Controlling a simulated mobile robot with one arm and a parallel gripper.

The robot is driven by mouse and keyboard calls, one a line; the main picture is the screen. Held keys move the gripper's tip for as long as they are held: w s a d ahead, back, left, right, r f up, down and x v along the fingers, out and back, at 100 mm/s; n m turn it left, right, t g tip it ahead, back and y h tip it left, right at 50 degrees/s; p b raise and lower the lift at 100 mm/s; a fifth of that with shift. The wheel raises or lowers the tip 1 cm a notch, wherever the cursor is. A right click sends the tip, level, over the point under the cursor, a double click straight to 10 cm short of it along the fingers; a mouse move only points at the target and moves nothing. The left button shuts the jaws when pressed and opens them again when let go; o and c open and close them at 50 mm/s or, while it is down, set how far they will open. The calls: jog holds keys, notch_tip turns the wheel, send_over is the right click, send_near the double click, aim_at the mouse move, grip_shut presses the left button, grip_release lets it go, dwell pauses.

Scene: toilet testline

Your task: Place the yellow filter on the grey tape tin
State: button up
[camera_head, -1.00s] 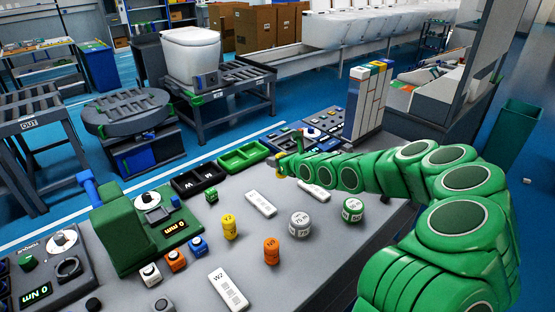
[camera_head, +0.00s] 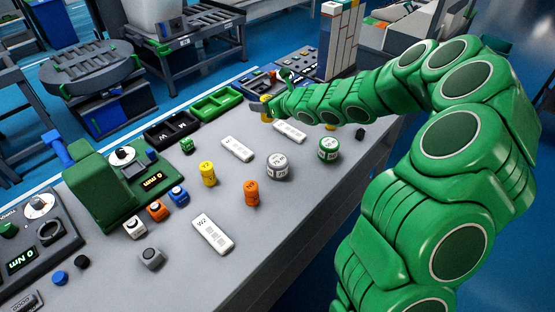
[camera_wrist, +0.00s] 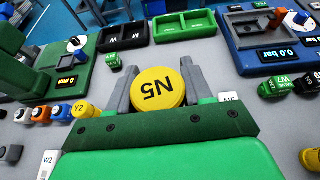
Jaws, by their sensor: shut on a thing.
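In the head view the yellow filter (camera_head: 265,108) shows at the end of my green arm, near the right end of the green tray; my gripper (camera_head: 267,106) is small there. The grey tape tin (camera_head: 279,167), a grey-white cylinder with dark print, stands upright on the table, nearer the camera than my gripper and apart from it. A green-and-white tin (camera_head: 328,148) stands to its right.
A yellow cylinder (camera_head: 208,173) marked Y2 and an orange cylinder (camera_head: 251,193) stand left of the grey tin. White label cards (camera_head: 237,149) lie around. Black (camera_head: 172,133) and green (camera_head: 217,103) trays line the back. Bare grey table lies in front of the tins.

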jog(key=s+d+f+n+g+y, duration=0.1)
jog(key=s+d+f+n+g, duration=0.15)
jog(key=s, duration=0.65)
send_over(276, 159)
jog(key=a, duration=0.1)
jog(key=shift+m+t, duration=0.35)
jog(key=shift+t, duration=0.1)
jog(key=shift+w+f, duration=0.2)
jog(key=shift+f, duration=1.6)
jog(key=shift+w+f, duration=0.15)
jog(key=shift+f, duration=1.65)
jog(key=shift+f, duration=0.15)
jog(key=o, duration=1.1)
jog(key=shift+s+d+r, duration=0.25)
jog(key=shift+d+r, duration=0.1)
jog(key=shift+d, duration=0.1)
jog(key=shift+v, duration=5.5)
